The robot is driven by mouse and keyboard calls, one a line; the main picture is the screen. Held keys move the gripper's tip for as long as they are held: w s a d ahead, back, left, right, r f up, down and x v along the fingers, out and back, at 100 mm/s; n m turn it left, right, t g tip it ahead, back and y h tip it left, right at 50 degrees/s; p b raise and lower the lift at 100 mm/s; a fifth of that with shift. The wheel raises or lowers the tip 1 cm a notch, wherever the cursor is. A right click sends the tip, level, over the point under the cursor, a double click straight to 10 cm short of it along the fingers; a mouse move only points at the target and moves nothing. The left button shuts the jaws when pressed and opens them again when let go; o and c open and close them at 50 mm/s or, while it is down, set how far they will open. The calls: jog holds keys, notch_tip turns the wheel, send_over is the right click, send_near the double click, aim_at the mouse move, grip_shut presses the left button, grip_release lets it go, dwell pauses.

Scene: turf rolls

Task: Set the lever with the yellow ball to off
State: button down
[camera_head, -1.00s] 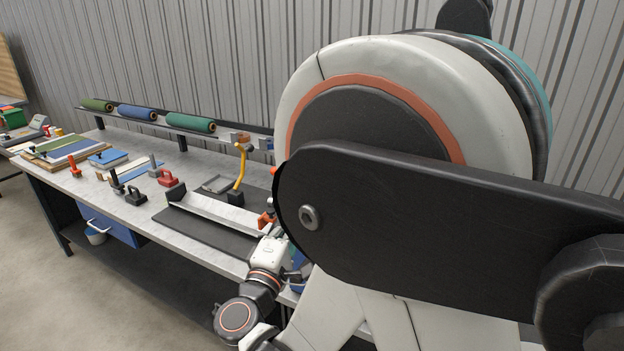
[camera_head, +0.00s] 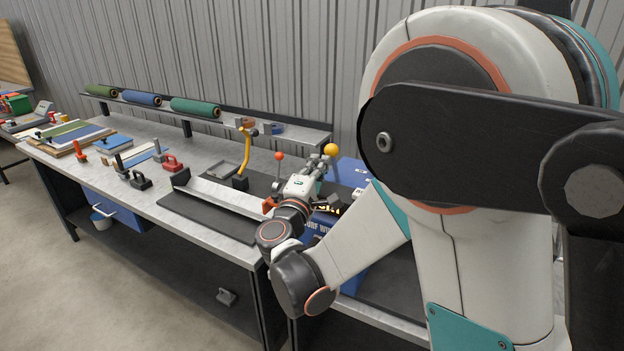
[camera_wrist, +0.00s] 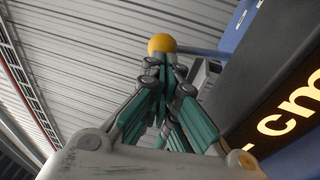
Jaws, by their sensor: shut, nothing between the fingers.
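The yellow ball (camera_head: 331,149) sits at the top of its lever on a blue machine (camera_head: 349,172), right of the bench's middle. In the wrist view the yellow ball (camera_wrist: 162,44) shows just beyond my fingertips, with its grey rod (camera_wrist: 203,51) running off to the right. My gripper (camera_head: 320,163) is shut and empty, with its tips close to the ball. In the wrist view my gripper (camera_wrist: 168,68) points at the ball; I cannot tell whether they touch. The lever's lower end and any on/off marks are hidden or too small to read.
A red-ball lever (camera_head: 280,156) stands left of my gripper, and a yellow curved handle (camera_head: 246,148) farther left. A lit display (camera_wrist: 290,110) is on the machine's dark face. Turf rolls (camera_head: 195,107) lie on the back shelf. A corrugated wall is behind.

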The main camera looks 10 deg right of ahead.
jog(key=shift+w+d+r, duration=0.1)
jog(key=shift+w+d, duration=0.2)
jog(key=shift+w, duration=0.2)
jog(key=shift+r, duration=0.15)
